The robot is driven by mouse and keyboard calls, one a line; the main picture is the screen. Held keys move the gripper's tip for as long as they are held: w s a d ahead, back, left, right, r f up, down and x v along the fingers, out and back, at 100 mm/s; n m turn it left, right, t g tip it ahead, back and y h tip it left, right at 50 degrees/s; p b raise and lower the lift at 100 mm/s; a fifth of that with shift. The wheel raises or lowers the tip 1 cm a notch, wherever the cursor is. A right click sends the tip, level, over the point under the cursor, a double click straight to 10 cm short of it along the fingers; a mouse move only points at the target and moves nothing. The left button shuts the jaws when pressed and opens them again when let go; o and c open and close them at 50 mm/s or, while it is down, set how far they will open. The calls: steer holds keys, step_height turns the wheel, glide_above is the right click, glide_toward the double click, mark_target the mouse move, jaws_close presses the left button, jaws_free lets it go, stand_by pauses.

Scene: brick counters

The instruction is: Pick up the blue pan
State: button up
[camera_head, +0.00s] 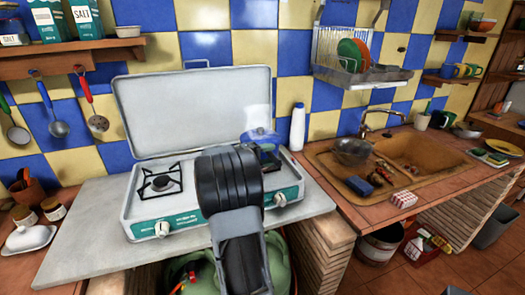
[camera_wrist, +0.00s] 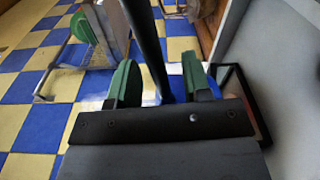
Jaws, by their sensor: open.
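A blue pan (camera_head: 262,136) shows on the right side of the camping stove (camera_head: 140,210), partly hidden behind my arm in the head view. In the wrist view my gripper (camera_wrist: 160,82) has its two green fingers spread apart. A dark bar (camera_wrist: 150,45) runs down between the fingers in that view; I cannot tell whether it is the pan's handle or whether it touches them. In the head view my wrist covers the front of the right burner, and the fingertips are hidden.
The stove's raised lid (camera_head: 195,105) stands behind the burners. A white bottle (camera_head: 298,127) stands right of the stove. The left burner (camera_head: 160,183) is empty. A sink (camera_head: 410,150) is farther right, below a dish rack (camera_head: 360,72).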

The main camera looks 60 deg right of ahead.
steer(key=shift+s+d, duration=0.15)
steer(key=shift+d, duration=0.15)
jaws_close()
stand_by(0.4)
steer(key=shift+r, duration=0.1)
